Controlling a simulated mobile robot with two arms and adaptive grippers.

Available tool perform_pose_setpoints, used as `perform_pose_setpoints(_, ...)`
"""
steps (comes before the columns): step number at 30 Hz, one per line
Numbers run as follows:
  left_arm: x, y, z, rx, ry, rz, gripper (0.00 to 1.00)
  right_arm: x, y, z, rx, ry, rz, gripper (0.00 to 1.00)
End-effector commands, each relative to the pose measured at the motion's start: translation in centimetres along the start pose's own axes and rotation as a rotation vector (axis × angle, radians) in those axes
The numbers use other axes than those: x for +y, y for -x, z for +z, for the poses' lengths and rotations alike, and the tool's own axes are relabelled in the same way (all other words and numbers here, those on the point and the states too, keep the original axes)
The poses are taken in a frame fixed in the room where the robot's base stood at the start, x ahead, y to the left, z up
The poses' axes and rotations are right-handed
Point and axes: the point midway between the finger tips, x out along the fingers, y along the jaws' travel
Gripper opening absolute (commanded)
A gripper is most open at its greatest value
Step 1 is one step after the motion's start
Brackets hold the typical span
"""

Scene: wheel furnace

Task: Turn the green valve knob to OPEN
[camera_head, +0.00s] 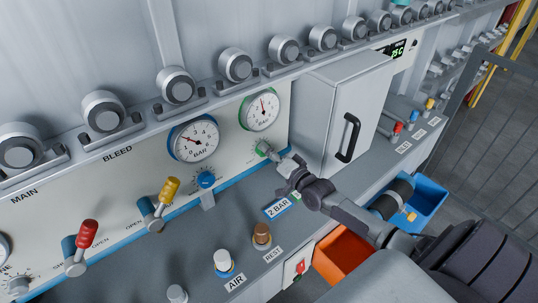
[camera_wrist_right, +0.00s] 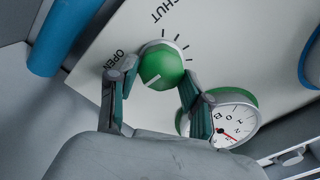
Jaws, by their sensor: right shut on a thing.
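The green valve knob (camera_wrist_right: 162,66) sits on the white panel, between the printed words SHUT and OPEN. In the right wrist view its white mark points toward the lower left, on the OPEN side. The knob is small and mostly covered by the gripper in the head view. My right gripper (camera_wrist_right: 155,92) has one finger on each side of the knob and is shut on it; in the head view the gripper (camera_head: 277,160) reaches the panel below the green-rimmed gauge (camera_head: 262,109). My left gripper is not in view.
A blue-rimmed gauge (camera_head: 194,139) and blue knob (camera_head: 206,180) are left of my gripper. Yellow (camera_head: 169,188) and red (camera_head: 87,233) levers stand farther left. A grey cabinet (camera_head: 341,115) stands close on the right. Orange (camera_head: 343,257) and blue (camera_head: 429,200) bins are below.

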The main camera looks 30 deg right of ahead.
Motion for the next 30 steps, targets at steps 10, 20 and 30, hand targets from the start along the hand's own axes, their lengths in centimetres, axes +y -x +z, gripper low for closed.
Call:
perform_pose_setpoints(10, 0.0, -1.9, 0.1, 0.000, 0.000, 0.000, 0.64, 0.5, 0.1, 0.4, -0.004, -0.328, 0.003, 0.15)
perform_pose_setpoints(20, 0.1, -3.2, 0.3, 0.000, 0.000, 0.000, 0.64, 0.5, 0.1, 0.4, -0.003, -0.588, 0.003, 0.15)
perform_pose_setpoints(30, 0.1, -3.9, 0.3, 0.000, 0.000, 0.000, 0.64, 0.5, 0.1, 0.3, -0.002, -0.731, 0.004, 0.15)
